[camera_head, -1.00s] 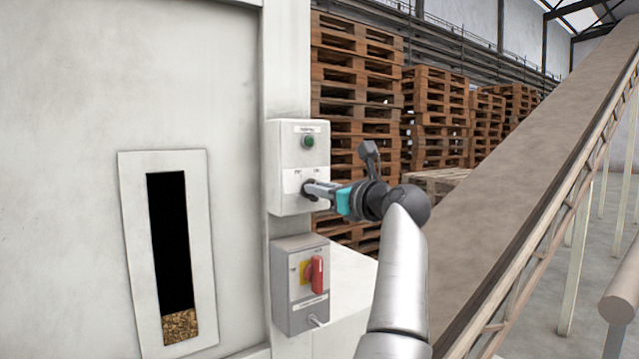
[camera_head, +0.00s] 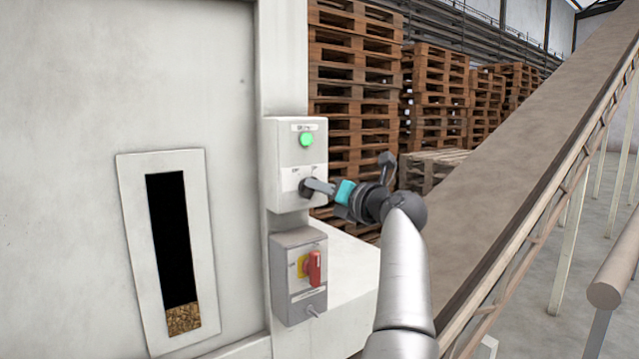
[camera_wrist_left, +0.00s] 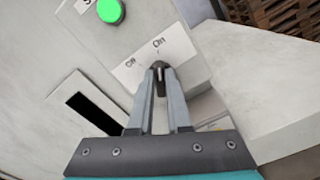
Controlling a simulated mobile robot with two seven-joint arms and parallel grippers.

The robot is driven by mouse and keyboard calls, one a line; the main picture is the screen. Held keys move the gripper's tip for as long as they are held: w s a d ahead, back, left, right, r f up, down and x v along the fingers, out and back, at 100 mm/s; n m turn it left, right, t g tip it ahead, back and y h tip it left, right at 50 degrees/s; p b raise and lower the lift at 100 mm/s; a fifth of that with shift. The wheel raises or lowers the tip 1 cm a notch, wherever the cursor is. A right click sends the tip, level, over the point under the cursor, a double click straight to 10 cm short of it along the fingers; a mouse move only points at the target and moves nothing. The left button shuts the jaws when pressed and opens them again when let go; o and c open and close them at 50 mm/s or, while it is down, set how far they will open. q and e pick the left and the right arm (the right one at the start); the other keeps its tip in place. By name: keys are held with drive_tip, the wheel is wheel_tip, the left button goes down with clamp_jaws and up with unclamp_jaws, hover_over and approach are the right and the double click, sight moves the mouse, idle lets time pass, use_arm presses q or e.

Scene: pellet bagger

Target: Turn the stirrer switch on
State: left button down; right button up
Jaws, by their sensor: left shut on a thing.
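The stirrer switch is a small dark knob on a light grey box (camera_head: 283,160) on the machine's side. My left gripper (camera_head: 307,186) reaches it from the right and is shut on its handle. In the left wrist view, the fingertips close around the knob (camera_wrist_left: 161,79), which sits below a white label marked Off on the left and On on the right. The visible handle points up toward On. A round green lamp (camera_head: 306,139) above the knob is lit bright; it also glows in the left wrist view (camera_wrist_left: 110,11). My right gripper is out of view.
A grey box with a red rotary switch (camera_head: 314,268) on a yellow plate hangs just below. A sight window (camera_head: 171,240) with pellets at its bottom is at left. Pallet stacks (camera_head: 355,90) stand behind; a sloping conveyor (camera_head: 520,170) runs along the right.

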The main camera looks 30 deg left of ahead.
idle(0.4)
use_arm(q)
drive_tip(key=c, duration=0.9)
unclamp_jaws()
drive_tip(key=shift+o, duration=0.2)
drive_tip(key=b+v, duration=0.4)
drive_tip(key=v, duration=1.1)
drive_tip(key=shift+d+f, duration=0.1)
